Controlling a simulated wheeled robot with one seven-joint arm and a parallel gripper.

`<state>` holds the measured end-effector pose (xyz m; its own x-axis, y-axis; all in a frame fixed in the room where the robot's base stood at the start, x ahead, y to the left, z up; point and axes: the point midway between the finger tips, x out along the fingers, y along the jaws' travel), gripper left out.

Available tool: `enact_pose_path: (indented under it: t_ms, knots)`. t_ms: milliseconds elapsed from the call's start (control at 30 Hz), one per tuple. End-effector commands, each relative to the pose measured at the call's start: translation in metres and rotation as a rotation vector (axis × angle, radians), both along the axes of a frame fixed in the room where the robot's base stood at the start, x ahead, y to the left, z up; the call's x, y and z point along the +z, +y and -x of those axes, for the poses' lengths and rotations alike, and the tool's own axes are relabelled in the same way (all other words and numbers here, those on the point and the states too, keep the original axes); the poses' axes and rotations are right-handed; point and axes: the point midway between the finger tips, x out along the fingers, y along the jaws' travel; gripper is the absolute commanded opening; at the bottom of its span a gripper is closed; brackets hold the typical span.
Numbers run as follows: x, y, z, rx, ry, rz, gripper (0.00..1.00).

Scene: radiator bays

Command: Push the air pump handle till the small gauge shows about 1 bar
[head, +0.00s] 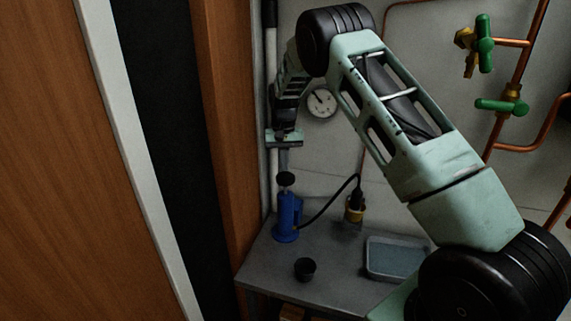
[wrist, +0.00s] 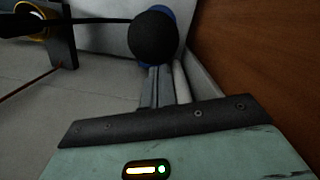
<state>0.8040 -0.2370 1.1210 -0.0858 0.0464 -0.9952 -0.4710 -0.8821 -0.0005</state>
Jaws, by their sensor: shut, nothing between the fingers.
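The blue air pump (head: 287,218) stands upright on the grey shelf, with a round black handle knob (head: 286,179) on top. In the wrist view the knob (wrist: 153,37) hides most of the blue body behind it. My gripper (head: 283,165) points down just above the knob. Its fingers (wrist: 160,85) are shut and empty, their tips close to the knob; I cannot tell whether they touch. The small round gauge (head: 321,103) is on the wall behind my arm; its dark needle leans to the upper left, but the scale is too small to read.
A black hose runs from the pump to a brass fitting (head: 355,210). A black cup-like piece (head: 305,268) and a shallow grey tray (head: 395,258) are on the shelf (head: 340,275). A wooden panel (head: 225,130) stands close at left. Green-handled valves (head: 484,45) and copper pipes are at right.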

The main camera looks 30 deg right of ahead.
Motion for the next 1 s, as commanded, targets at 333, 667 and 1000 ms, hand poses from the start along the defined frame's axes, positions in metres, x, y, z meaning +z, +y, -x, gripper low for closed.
enact_pose_path:
  t_ms: [333, 667, 1000]
  knots:
    - [0.048, -0.002, -0.005, 0.0, -0.003, 0.001, 0.0]
    - [0.126, -0.006, -0.012, 0.0, -0.005, 0.001, 0.0]
    - [0.17, -0.008, -0.015, 0.0, -0.002, 0.001, 0.0]
